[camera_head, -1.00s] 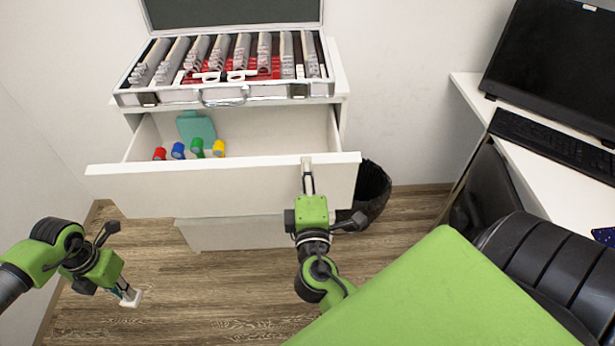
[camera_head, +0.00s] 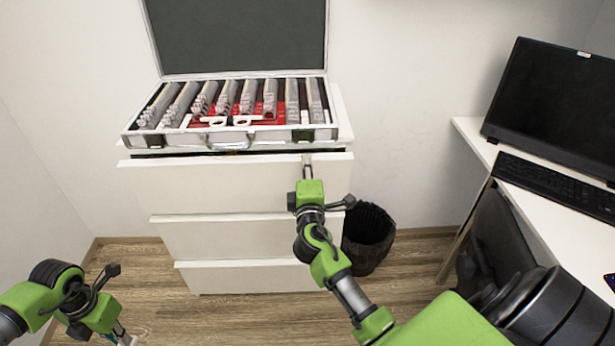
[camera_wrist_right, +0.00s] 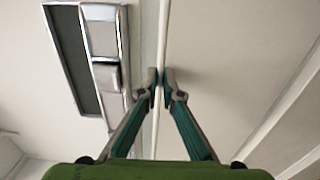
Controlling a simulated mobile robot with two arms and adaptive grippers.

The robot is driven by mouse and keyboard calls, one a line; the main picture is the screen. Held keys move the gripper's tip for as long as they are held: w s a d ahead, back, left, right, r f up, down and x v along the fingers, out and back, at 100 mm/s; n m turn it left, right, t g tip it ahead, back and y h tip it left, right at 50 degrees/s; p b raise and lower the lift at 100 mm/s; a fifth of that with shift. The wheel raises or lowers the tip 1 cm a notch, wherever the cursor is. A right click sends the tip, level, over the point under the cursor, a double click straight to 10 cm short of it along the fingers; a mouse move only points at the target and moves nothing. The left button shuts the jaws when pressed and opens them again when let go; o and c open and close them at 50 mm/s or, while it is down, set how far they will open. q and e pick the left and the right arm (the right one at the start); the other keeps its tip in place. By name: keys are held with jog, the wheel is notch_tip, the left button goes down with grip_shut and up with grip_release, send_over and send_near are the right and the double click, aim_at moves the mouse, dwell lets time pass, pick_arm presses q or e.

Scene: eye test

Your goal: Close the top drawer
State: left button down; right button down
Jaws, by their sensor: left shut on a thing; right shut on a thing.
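The top drawer (camera_head: 225,187) is the upper white front of the chest. My right gripper (camera_head: 307,163) is shut on the drawer front's upper edge, right of the middle. In the right wrist view, the fingers (camera_wrist_right: 160,88) pinch the thin white panel (camera_wrist_right: 164,40) from both sides. My left gripper (camera_head: 121,335) is low at the left, away from the chest, shut on a small white thing (camera_head: 131,341) partly cut off by the picture's edge.
An open lens case (camera_head: 228,140) lies on top of the chest. Two lower drawers (camera_head: 235,238) are shut. A black bin (camera_head: 368,238) stands right of the chest. A white desk (camera_head: 470,135) with a monitor (camera_head: 560,95) and a keyboard (camera_head: 560,186) is at the right.

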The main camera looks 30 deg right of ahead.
pick_arm(q)
jog(key=shift+f, duration=0.15)
pick_arm(e)
jog(key=shift+x, duration=0.85)
pick_arm(q)
jog(key=shift+s, duration=0.1)
pick_arm(e)
jog(key=shift+r, duration=0.25)
jog(key=c, duration=2.2)
grip_release()
jog(key=shift+w+d, duration=0.1)
jog(key=shift+w+f, duration=0.1)
jog(key=shift+f, duration=0.15)
